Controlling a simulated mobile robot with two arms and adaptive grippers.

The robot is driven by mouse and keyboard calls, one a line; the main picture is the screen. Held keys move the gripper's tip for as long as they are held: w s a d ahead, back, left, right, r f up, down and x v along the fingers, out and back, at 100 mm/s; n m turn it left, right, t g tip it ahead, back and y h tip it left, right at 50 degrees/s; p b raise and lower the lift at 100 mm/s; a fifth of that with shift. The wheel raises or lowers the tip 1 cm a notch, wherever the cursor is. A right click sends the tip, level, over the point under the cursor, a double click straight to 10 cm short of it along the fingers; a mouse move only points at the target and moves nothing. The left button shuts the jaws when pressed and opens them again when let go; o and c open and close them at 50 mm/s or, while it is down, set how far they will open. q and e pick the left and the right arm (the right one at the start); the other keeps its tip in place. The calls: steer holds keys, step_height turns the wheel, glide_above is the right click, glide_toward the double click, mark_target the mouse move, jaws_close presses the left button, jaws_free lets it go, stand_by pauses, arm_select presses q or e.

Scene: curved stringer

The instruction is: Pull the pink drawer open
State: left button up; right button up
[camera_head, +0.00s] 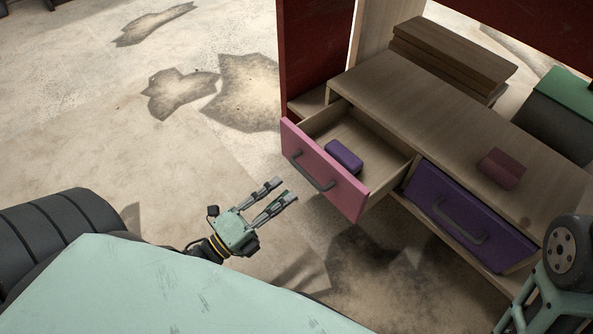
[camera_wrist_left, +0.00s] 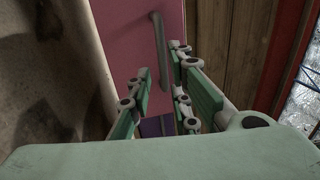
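The pink drawer (camera_head: 325,172) stands pulled out of the wooden cabinet, its inside showing and a purple block (camera_head: 344,156) lying in it. Its front has a dark grey handle (camera_head: 311,172). My left gripper (camera_head: 285,190) is open and empty, in front of the drawer front and just left of the handle, with a small gap in the head view. In the left wrist view the pink front (camera_wrist_left: 128,40) and the handle (camera_wrist_left: 160,50) show beyond the parted fingers (camera_wrist_left: 163,75). My right gripper does not show.
A shut-looking purple drawer (camera_head: 470,215) sits right of the pink one. A green-lidded box (camera_head: 560,105) stands behind. The stained floor (camera_head: 180,150) to the left is clear.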

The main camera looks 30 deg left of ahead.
arm_select(q)
steer(key=shift+v, duration=1.45)
